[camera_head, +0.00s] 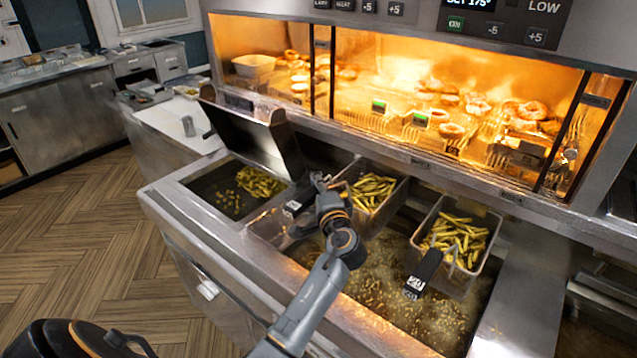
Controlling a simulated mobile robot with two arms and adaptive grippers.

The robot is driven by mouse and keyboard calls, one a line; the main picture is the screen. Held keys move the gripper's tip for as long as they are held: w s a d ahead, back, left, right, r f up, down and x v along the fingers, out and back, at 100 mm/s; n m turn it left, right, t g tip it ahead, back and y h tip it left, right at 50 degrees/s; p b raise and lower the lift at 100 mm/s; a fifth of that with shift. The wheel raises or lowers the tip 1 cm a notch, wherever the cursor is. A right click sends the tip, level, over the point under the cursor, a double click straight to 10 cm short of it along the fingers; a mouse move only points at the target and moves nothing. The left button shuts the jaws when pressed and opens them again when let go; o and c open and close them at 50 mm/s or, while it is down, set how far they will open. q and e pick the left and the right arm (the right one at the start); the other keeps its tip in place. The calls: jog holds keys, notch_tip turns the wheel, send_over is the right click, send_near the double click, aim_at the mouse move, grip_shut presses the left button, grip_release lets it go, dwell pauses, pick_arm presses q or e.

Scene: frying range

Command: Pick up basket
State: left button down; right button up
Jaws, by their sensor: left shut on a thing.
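The middle wire basket (384,213) holds fries and sits at the back of the fryer. Its dark handle (293,208) with a white label points toward the front left. My left gripper (317,184) is shut at this handle, beside the basket's left front side; my wrist hides part of the handle and the grip. A second basket (470,281) of fries is to the right, its black handle (424,271) pointing to the front. My right gripper is not in view.
Bubbling oil (385,310) fills the vat below the baskets. A left vat (225,195) holds more fries, with a raised metal lid (262,140) behind it. A lit warming cabinet (400,80) with rings stands behind. Wooden floor (80,240) is clear at left.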

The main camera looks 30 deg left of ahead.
aim_at(302, 194)
pick_arm(q)
jog(key=shift+s+a+p, duration=0.1)
jog(key=shift+s+p, duration=0.2)
jog(key=shift+s, duration=0.5)
jog(key=s, duration=0.2)
jog(key=s+p, duration=0.1)
jog(key=s, duration=0.1)
jog(key=shift+a+r, duration=0.15)
jog(key=s, duration=1.2)
jog(key=shift+a, duration=0.45)
